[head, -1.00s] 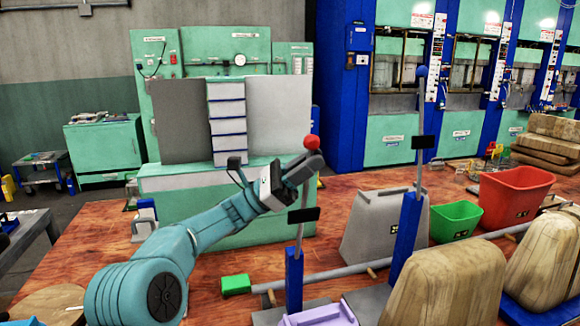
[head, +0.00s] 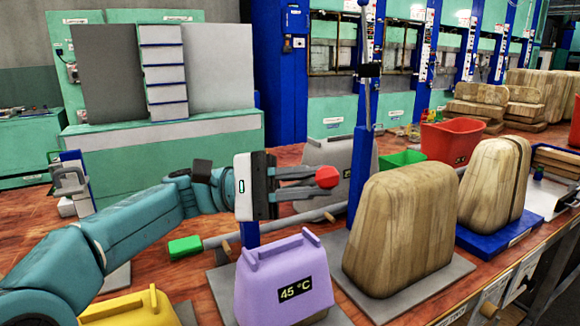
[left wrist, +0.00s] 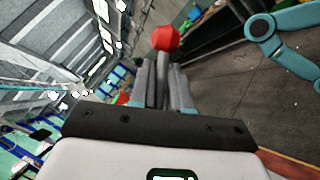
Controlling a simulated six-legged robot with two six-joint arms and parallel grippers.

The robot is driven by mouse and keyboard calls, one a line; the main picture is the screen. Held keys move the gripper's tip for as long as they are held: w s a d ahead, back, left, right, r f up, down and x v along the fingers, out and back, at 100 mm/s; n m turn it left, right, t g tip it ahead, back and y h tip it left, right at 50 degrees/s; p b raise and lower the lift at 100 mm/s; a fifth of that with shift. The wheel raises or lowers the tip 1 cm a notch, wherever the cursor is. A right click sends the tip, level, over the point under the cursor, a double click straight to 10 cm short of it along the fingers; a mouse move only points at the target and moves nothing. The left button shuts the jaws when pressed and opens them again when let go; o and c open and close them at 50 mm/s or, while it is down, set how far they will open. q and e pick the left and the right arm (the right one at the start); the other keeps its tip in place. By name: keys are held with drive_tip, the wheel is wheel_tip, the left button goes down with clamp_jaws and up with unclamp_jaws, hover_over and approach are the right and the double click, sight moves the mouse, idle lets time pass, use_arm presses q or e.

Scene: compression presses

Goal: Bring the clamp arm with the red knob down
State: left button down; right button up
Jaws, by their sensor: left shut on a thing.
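The red knob (head: 327,177) is at the fingertips of my left gripper (head: 298,184), in the middle of the head view. It also shows in the left wrist view (left wrist: 166,38), just beyond the fingers, with its grey rod (left wrist: 162,75) between them. My left gripper is shut on this clamp arm. The clamp's blue post (head: 250,235) shows below the gripper; most of the rod is hidden in the head view. The knob sits low and to the right of the post, so the arm looks tilted from upright. My right gripper is out of view.
A lilac block marked 45 °C (head: 285,285) stands below the gripper. A second clamp (head: 364,165) stands upright behind a wooden-looking block (head: 412,225). A grey pipe with a green end (head: 186,248) lies on the table. Red (head: 450,143) and green (head: 402,159) bins stand behind.

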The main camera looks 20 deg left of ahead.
use_arm(q)
wheel_tip(320, 180, down, 11)
drive_tip(key=s+d+m+g+y+b, duration=0.1)
drive_tip(key=s+d+m+y+b, duration=0.1)
drive_tip(key=b, duration=0.4)
drive_tip(key=shift+d+m+y, duration=0.45)
drive_tip(key=shift+m+y, duration=0.15)
drive_tip(key=shift+m, duration=0.2)
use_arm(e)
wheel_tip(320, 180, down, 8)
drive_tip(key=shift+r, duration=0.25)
use_arm(q)
drive_tip(key=shift+s, duration=0.1)
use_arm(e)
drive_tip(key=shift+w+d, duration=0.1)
use_arm(q)
drive_tip(key=c, duration=1.2)
unclamp_jaws()
drive_tip(key=s+a+p, duration=0.2)
drive_tip(key=a+p, duration=0.1)
drive_tip(key=a, duration=1.3)
drive_tip(key=shift+r+p, duration=0.4)
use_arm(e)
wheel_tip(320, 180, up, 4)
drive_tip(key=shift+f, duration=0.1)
